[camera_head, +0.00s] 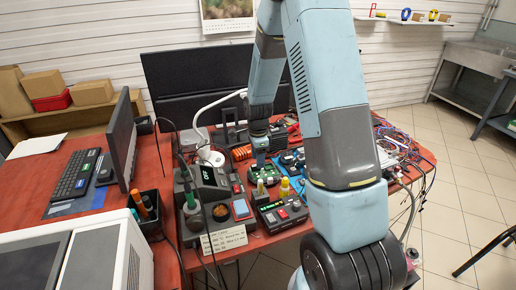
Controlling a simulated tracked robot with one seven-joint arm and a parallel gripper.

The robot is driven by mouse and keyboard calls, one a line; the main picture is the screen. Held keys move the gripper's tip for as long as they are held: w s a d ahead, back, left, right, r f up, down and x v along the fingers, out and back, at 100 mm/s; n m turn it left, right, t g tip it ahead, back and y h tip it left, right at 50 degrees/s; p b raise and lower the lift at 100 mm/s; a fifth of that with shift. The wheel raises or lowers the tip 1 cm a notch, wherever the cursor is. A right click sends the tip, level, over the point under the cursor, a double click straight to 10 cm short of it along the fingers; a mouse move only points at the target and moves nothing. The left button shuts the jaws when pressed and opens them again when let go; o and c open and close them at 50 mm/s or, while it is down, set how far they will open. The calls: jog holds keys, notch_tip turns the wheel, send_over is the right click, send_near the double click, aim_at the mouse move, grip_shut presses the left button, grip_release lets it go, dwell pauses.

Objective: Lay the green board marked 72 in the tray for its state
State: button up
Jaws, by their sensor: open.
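My gripper (262,159) points down over the middle of the red bench, at the end of my blue-grey arm. It is small here; its jaws are open. A green board (264,174) lies on the bench just below the jaws. I cannot tell whether they touch it. The number on the board is too small to read. Blue items (291,161) lie just right of the gripper, partly behind my arm; I cannot tell whether one is a tray. A white card (224,239) with printed lines stands at the bench's front edge; its text is not clearly legible.
A dark soldering station (208,188), a black box with red buttons (282,213) and yellow-capped bottles (284,187) stand close to the gripper. A white lamp (208,155) and a monitor (121,140) stand left. Tangled cables (401,150) crowd the right side. Little bench is free.

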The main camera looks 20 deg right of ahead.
jog(key=shift+f, duration=1.25)
jog(key=shift+c, duration=0.4)
grip_shut()
jog(key=shift+o, duration=0.3)
grip_release()
notch_tip(320, 180, up, 14)
jog(key=shift+f, duration=0.15)
jog(key=shift+o, duration=0.3)
